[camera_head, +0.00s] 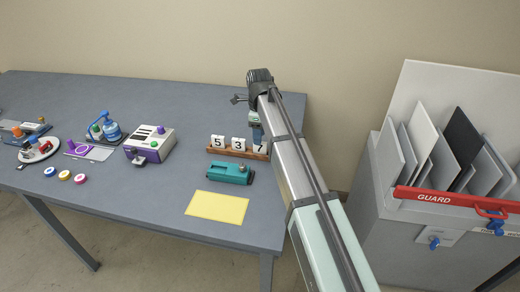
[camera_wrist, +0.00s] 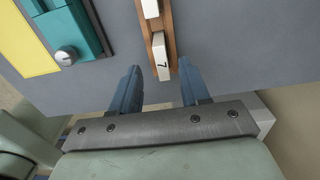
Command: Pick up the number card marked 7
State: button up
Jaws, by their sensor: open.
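The white number card marked 7 (camera_head: 260,146) stands at the right end of a wooden rack (camera_head: 221,151) on the grey table. In the wrist view the card (camera_wrist: 160,56) lies ahead of and between my gripper's two blue fingers, with part of the wooden rack (camera_wrist: 171,18) around it. My gripper (camera_wrist: 159,83) is open and empty, with the card just beyond the fingertips. In the head view my arm partly covers the card's right side and most of the gripper. Cards marked 5 (camera_head: 218,142) and 3 (camera_head: 238,144) stand to its left in the same rack.
A teal device (camera_head: 231,173) lies in front of the rack, with a yellow sheet (camera_head: 217,207) nearer the table's front edge. A purple-and-white machine (camera_head: 150,145) stands further left. A grey bin of panels with a red GUARD bar (camera_head: 450,200) stands right of the table.

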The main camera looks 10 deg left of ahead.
aim_at(260, 149)
notch_tip(260, 149, down, 5)
jog(key=shift+w+d+r, duration=0.1)
jog(key=shift+d, duration=0.05)
grip_shut()
dwell(0.5)
